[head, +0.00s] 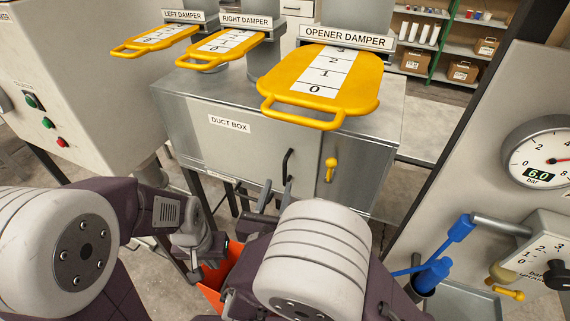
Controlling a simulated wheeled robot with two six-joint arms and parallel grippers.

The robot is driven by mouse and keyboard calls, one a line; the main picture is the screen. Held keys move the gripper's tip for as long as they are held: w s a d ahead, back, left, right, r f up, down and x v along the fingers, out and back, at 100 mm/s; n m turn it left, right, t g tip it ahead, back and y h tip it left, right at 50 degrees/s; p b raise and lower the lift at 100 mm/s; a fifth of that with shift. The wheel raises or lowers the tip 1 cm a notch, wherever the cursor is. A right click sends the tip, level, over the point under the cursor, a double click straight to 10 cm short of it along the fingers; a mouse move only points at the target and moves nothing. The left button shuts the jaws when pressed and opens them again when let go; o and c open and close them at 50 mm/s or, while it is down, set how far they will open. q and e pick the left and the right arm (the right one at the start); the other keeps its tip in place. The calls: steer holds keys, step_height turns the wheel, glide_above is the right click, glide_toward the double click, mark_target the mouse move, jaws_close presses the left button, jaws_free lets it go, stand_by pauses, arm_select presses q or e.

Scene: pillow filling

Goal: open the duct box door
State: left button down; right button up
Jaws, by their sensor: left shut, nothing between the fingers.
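The grey metal duct box (220,155) stands in the middle, labelled DUCT BOX. Its front has a black bar handle (287,164) and, to the right, a yellow latch (330,168). The front panel looks closed. My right gripper (276,190) is just below the black handle, fingers pointing up towards it and spread apart with nothing seen between them. Whether a finger touches the handle I cannot tell. My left gripper (194,272) hangs low, left of centre, below the box, shut and empty. My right arm hides the box's lower right part.
Yellow damper plates stick out above the box: left damper (155,40), right damper (222,44) and opener damper (325,85). A gauge panel (480,130) and blue tool (440,262) stand right. An orange bin (212,293) is below. A grey cabinet (75,80) is left.

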mark_target(284, 168)
steer(key=w, duration=0.2)
steer(key=w+d+p, duration=0.1)
steer(key=w, duration=0.5)
steer(key=shift+w+d+p, duration=0.2)
steer(key=shift+d+p, duration=0.15)
steer(key=shift+d, duration=0.05)
jaws_close()
stand_by(0.8)
